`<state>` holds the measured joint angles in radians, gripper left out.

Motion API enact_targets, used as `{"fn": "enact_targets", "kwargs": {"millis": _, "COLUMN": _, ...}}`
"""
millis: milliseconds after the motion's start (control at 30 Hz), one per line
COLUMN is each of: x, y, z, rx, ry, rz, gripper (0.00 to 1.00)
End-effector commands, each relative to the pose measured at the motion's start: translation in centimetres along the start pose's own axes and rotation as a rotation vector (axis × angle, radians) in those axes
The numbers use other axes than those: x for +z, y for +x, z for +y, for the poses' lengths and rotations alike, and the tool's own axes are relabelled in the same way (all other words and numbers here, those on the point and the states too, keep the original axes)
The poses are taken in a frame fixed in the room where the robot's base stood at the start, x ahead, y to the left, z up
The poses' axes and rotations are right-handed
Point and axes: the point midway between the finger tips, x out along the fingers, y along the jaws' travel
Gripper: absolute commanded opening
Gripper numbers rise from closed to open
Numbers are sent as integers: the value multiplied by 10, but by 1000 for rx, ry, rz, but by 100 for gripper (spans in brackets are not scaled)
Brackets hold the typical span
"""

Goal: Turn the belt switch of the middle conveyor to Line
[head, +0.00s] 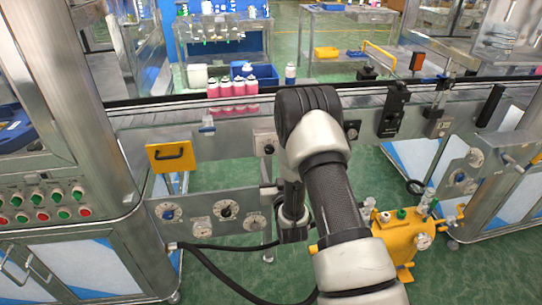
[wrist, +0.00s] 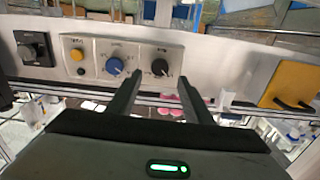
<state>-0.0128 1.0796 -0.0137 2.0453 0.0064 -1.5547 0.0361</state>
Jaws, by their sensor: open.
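In the wrist view, which is turned upside down, a steel conveyor side carries a black rotary knob (wrist: 160,68) on a pale plate. A blue knob (wrist: 115,67) sits left of it. Their labels are too blurred to read, so I cannot tell which is the belt switch or its setting. The black knob's plate (head: 264,142) also shows in the head view, left of my arm. My gripper (wrist: 163,78) is open and empty; the black knob appears between its fingertips, with no visible contact. In the head view, my arm hides the blue knob.
A yellow plate with a handle (head: 172,156) is left of the knobs. Another black switch (head: 351,130) is right of my arm. Pink cans (head: 232,89) stand on the belt. A lower dial panel (head: 227,210) and a yellow unit (head: 405,238) stand near my arm.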

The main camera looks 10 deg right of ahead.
Motion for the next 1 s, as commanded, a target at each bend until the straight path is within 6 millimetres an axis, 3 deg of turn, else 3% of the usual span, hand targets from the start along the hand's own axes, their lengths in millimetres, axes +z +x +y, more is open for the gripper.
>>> {"fn": "enact_targets", "kwargs": {"millis": 100, "x": 0, "y": 25, "z": 0, "rx": 0, "ry": 0, "rz": 3, "gripper": 46}}
{"fn": "enact_targets", "kwargs": {"millis": 300, "x": 0, "y": 51, "z": 0, "rx": 0, "ry": 0, "rz": 1, "gripper": 46}}
{"fn": "enact_targets", "kwargs": {"millis": 700, "x": 0, "y": 59, "z": 0, "rx": 0, "ry": 0, "rz": -1, "gripper": 46}}
{"fn": "enact_targets", "kwargs": {"millis": 767, "x": 0, "y": 59, "z": 0, "rx": 0, "ry": 0, "rz": -1, "gripper": 39}}
{"fn": "enact_targets", "kwargs": {"millis": 967, "x": 0, "y": 59, "z": 0, "rx": 0, "ry": 0, "rz": -1, "gripper": 6}}
{"fn": "enact_targets", "kwargs": {"millis": 1000, "x": 0, "y": 59, "z": 0, "rx": 0, "ry": 0, "rz": -1, "gripper": 5}}
